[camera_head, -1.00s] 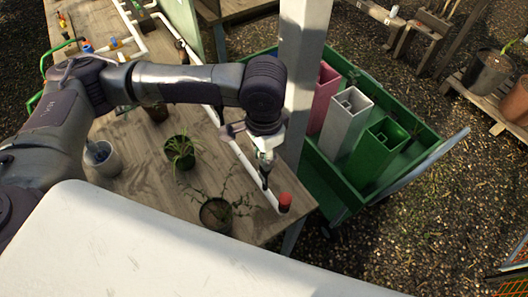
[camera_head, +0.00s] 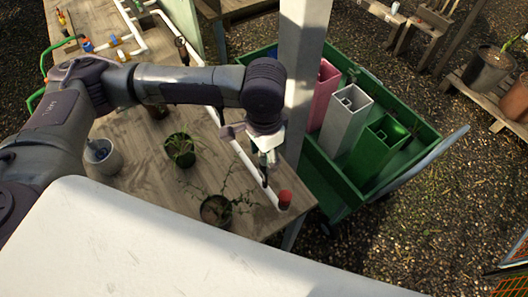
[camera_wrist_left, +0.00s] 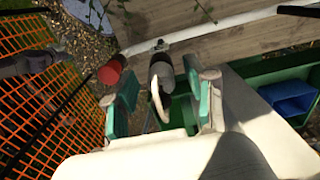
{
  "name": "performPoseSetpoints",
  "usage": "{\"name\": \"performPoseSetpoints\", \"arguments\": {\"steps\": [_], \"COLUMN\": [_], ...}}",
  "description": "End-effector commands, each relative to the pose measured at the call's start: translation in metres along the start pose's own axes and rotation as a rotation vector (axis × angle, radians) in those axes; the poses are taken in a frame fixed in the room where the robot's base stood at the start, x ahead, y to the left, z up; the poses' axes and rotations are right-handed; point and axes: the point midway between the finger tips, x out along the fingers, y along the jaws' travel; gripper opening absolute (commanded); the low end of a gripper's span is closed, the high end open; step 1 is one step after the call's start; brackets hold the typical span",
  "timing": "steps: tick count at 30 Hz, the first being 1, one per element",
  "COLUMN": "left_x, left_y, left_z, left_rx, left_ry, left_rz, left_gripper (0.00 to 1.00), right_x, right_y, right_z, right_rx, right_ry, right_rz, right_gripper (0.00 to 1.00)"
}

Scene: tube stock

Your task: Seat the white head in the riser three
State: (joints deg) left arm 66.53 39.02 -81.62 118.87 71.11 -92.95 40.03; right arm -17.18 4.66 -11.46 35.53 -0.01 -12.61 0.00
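My left gripper (camera_head: 267,170) hangs over the front right end of the bench (camera_head: 150,195), beside the red cap (camera_head: 285,198) at the end of the white pipe (camera_head: 244,158). In the left wrist view its teal fingers (camera_wrist_left: 162,95) stand apart. A dark upright cylinder on the pipe, apparently a riser (camera_wrist_left: 161,70), shows between and beyond them, with a gap on each side. A pale loop shows below its top; I cannot tell what it is. The red cap (camera_wrist_left: 112,70) is just outside the left finger. I cannot clearly make out a white head. My right gripper is out of view.
A grey post (camera_head: 303,80) stands close to the right of the gripper. A green cart (camera_head: 340,190) with pink, grey and green square tubes is beyond it. Potted plants (camera_head: 180,150) (camera_head: 216,210) stand on the bench. Orange netting (camera_wrist_left: 55,100) shows at left in the wrist view.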

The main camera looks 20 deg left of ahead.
Motion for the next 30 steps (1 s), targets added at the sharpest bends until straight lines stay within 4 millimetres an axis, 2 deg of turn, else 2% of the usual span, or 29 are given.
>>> {"name": "performPoseSetpoints", "arguments": {"steps": [8, 11, 14, 24, 30], "left_x": [-0.002, -0.009, -0.025, -0.095, -0.117], "left_y": [0.0, -0.001, -0.001, -0.001, 0.0], "left_z": [-0.001, -0.001, -0.002, -0.001, -0.001], "left_rx": [0.0, -0.001, 0.001, 0.001, 0.0], "left_ry": [0.002, 0.004, 0.006, 0.005, 0.002], "left_rz": [-0.001, -0.002, -0.002, -0.002, 0.0], "left_gripper": [0.57, 0.57, 0.57, 0.57, 0.57], "right_x": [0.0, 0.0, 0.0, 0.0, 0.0], "right_y": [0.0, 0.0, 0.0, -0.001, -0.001], "right_z": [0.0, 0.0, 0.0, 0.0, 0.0], "right_rx": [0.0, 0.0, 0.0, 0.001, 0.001], "right_ry": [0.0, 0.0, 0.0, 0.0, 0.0], "right_rz": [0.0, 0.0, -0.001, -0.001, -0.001], "right_gripper": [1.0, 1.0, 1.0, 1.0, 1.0]}}
